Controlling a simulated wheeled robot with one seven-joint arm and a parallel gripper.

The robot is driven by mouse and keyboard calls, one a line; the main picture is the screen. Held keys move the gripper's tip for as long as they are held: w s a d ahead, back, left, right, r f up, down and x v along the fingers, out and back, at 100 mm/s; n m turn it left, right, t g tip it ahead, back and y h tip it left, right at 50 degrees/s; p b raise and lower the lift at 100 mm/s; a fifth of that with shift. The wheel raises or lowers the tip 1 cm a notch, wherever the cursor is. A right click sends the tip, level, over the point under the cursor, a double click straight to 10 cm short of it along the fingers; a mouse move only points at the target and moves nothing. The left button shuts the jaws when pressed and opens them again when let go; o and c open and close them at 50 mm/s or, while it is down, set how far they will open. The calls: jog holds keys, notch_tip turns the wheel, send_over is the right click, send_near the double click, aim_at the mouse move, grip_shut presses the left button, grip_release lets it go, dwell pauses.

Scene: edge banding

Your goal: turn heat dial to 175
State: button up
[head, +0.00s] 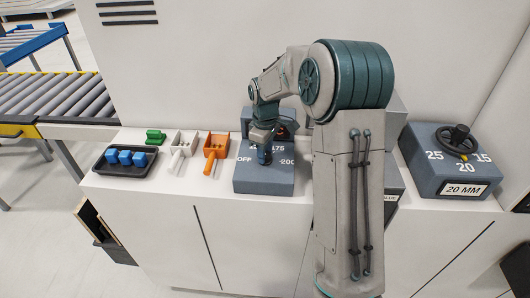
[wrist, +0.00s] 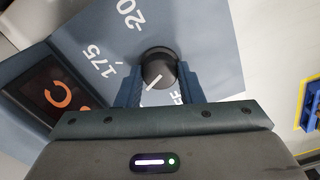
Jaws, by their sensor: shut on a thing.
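The heat dial (wrist: 157,60) is a round black knob with a white pointer line, on a blue-grey dial box (head: 262,183). In the wrist view the fingers of my gripper (wrist: 158,80) are on either side of the knob and shut on it. The pointer slants to the lower left, between the OFF mark (wrist: 177,97) and the 175 mark (wrist: 97,61), not on 175. The 200 mark (wrist: 130,12) is further round at the top.
A display (wrist: 58,92) with orange characters stands beside the dial face. A 20 MM box (head: 442,175) with a handwheel stands at the right.

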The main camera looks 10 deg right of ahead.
jog(key=m+b, duration=0.2)
jog(key=m, duration=0.3)
jog(key=m+b, duration=0.1)
jog(key=m, duration=0.4)
jog(key=shift+m+b, duration=0.3)
dwell(0.4)
jog(key=o, duration=1)
notch_tip(320, 180, up, 14)
jog(key=b, duration=0.1)
jog(key=shift+s, duration=0.1)
